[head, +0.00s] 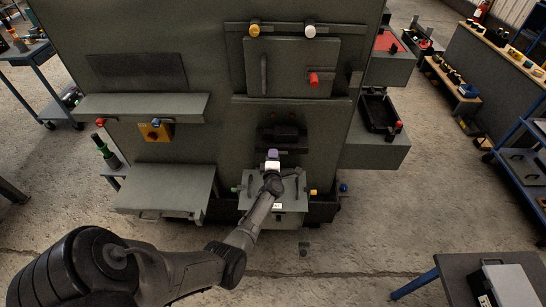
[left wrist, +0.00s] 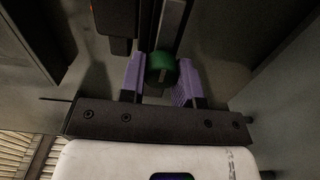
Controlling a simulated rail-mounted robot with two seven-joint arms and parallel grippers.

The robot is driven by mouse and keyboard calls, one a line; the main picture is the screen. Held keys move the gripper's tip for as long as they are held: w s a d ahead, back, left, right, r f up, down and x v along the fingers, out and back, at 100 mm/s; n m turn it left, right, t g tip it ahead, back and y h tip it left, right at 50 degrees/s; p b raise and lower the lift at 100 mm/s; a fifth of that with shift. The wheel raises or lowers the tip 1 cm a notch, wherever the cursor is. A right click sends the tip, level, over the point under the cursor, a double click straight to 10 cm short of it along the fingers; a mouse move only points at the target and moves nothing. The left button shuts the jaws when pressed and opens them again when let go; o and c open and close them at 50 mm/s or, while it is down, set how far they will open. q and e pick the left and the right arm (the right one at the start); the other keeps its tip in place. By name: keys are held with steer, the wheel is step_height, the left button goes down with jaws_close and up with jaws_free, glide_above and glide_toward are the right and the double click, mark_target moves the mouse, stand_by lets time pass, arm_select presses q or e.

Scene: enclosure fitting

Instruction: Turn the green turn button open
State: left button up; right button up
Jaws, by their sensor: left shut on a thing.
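The green turn button (left wrist: 162,68) shows in the left wrist view as a round green piece between the two purple fingertips. My left gripper (left wrist: 160,80) is shut on it, one finger on each side. In the head view my left gripper (head: 272,154) reaches up to the lower middle of the dark enclosure front, just below a black fitting (head: 285,134). The button is hidden there, so I cannot tell its turn angle. My right gripper is not in view.
The grey enclosure (head: 210,40) has an upper door (head: 290,68) with a red knob (head: 314,79). A grey shelf (head: 140,105) and a lower ledge (head: 165,185) stick out at the left. A black tray (head: 380,113) is at the right. The floor in front is mostly clear.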

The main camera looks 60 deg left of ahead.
arm_select(q)
steer(key=o, duration=0.9)
steer(key=p+v, duration=0.2)
steer(key=v, duration=1.2)
steer(key=shift+w, duration=0.1)
